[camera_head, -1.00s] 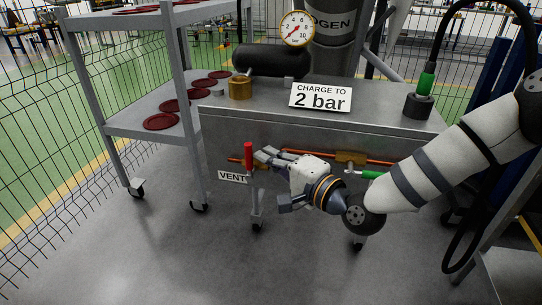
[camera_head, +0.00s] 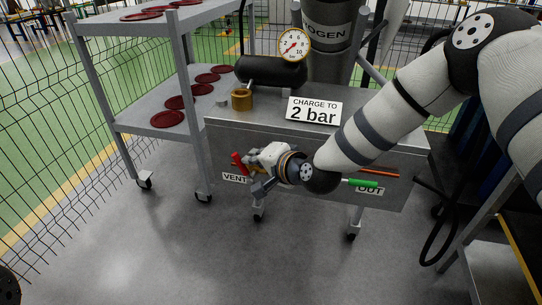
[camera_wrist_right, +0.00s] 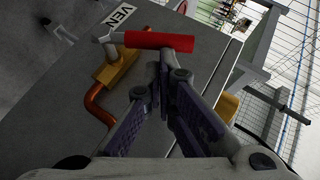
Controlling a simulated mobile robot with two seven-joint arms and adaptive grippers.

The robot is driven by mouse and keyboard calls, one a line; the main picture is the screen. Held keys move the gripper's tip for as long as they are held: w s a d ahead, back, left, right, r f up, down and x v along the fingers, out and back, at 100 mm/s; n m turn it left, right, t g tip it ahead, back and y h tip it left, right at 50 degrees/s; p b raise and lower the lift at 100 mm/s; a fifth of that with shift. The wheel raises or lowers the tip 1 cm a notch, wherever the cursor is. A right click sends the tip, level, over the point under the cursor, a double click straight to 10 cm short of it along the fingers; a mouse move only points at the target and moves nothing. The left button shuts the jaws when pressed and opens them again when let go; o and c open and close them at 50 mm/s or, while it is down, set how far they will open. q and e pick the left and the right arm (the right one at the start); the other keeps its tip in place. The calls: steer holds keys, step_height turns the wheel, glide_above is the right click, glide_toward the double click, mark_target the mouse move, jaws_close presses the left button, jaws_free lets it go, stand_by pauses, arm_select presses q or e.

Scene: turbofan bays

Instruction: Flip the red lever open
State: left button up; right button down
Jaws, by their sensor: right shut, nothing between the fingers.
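The red lever (camera_head: 239,163) sits on the cart's front panel just above the VENT label (camera_head: 235,178). Its handle leans, with its top to the left. My right gripper (camera_head: 254,166) is just right of the lever, shut and empty. In the right wrist view the red lever (camera_wrist_right: 160,41) lies across, beyond the fingertips (camera_wrist_right: 165,72), on a brass valve (camera_wrist_right: 117,67) with a copper pipe. The fingertips look close to the handle; I cannot tell whether they touch it. My left gripper is not in view.
A second valve with a green handle (camera_head: 363,183) sits on the panel by the OUT label (camera_head: 370,190), near my right arm. A shelf cart (camera_head: 143,125) stands left.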

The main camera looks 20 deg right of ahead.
mark_target(238, 158)
steer(key=shift+w+a+r+n+g+h+p, duration=0.4)
steer(key=shift+a+r+g+h+p, duration=0.2)
steer(key=shift+a+p, duration=0.1)
steer(key=shift+w+a+f+h, duration=0.1)
steer(key=shift+a+f+h, duration=0.05)
steer(key=shift+a+h, duration=0.15)
steer(key=shift+w+a+f+n+g+h+p, duration=0.35)
steer(key=shift+n+g+h+p, duration=0.15)
steer(key=shift+g, duration=0.2)
steer(key=shift+w+a+f, duration=0.35)
steer(key=shift+a+f, duration=0.15)
steer(key=shift+f, duration=0.05)
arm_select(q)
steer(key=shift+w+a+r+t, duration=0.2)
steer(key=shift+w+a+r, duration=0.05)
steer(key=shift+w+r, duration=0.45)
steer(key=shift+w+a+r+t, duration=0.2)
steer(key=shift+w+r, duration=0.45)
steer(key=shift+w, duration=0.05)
arm_select(e)
steer(key=shift+w+a+f, duration=0.6)
steer(key=shift+a+f, duration=0.15)
steer(key=shift+a, duration=0.1)
steer(key=shift+a+f, duration=0.1)
